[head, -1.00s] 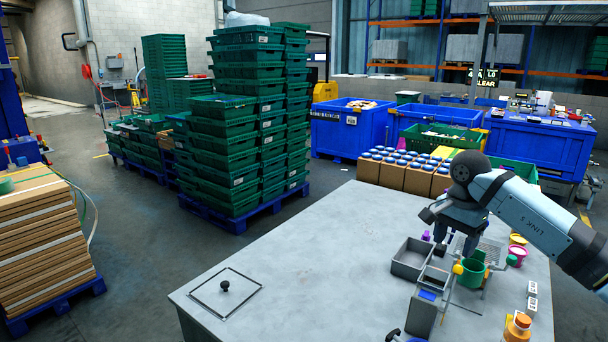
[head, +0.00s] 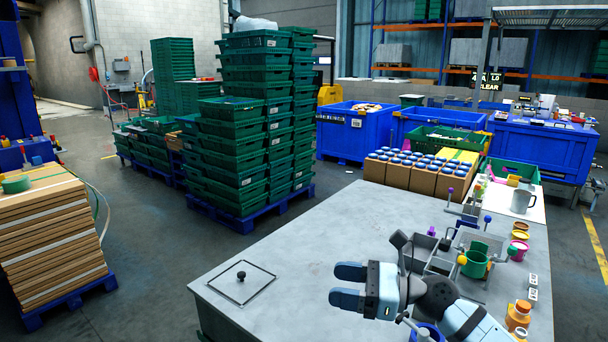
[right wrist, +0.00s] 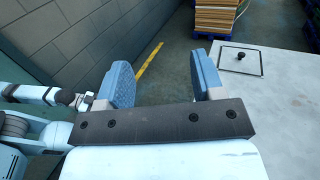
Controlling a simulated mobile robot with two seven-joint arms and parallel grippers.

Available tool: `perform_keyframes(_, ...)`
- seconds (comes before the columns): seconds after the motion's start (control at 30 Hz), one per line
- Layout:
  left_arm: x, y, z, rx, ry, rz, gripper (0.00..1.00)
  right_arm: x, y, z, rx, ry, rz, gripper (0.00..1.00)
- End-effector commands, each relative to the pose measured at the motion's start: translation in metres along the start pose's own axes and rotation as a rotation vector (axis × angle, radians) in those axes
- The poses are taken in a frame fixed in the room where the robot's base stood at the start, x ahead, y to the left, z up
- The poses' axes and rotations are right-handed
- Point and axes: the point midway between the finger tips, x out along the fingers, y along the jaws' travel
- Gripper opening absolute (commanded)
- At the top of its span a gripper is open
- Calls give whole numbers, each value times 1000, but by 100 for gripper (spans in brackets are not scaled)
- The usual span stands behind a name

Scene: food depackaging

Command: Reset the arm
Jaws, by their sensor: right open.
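My right gripper (head: 348,285) is above the front part of the grey table (head: 330,225), with its fingers pointing left in the head view. It is open and empty. Its two blue fingers also show spread apart in the right wrist view (right wrist: 160,84), with floor and wall beyond them. The right arm comes in from the lower right of the head view. My left gripper is not in view.
A square plate with a black knob (head: 241,276) lies on the table's left part. A green cup (head: 475,264), grey trays, orange bottles (head: 518,315) and a grey mug (head: 521,201) stand on the right side. Boxes of blue-capped jars (head: 412,172) stand behind. The table's middle is clear.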

Motion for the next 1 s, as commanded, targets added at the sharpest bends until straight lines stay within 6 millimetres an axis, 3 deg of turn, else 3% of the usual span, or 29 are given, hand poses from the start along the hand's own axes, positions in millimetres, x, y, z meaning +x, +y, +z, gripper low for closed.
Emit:
perform_keyframes(0.03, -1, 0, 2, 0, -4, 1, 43, -1, 9, 6, 144, -135, -67, 62)
perform_keyframes(0.13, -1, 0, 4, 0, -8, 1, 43, -19, 10, 18, 465, -404, -221, 62)
perform_keyframes(0.27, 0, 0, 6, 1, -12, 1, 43, -64, 7, 7, 908, -727, -432, 62)
perform_keyframes(0.37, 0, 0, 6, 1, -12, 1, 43, -106, 10, -23, 1254, -959, -607, 62)
perform_keyframes(0.47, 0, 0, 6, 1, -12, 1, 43, -149, 26, -67, 1594, -1175, -803, 62)
perform_keyframes(0.6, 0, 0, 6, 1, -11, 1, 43, -199, 78, -135, 2019, -1440, -1109, 62)
perform_keyframes(0.77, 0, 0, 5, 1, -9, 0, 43, -228, 137, -179, 2295, -1613, -1388, 62)
perform_keyframes(0.8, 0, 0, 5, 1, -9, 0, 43, -232, 150, -186, -2249, 1577, 1390, 62)
perform_keyframes(1.0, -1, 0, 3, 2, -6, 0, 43, -249, 208, -208, -1994, 1391, 1363, 62)
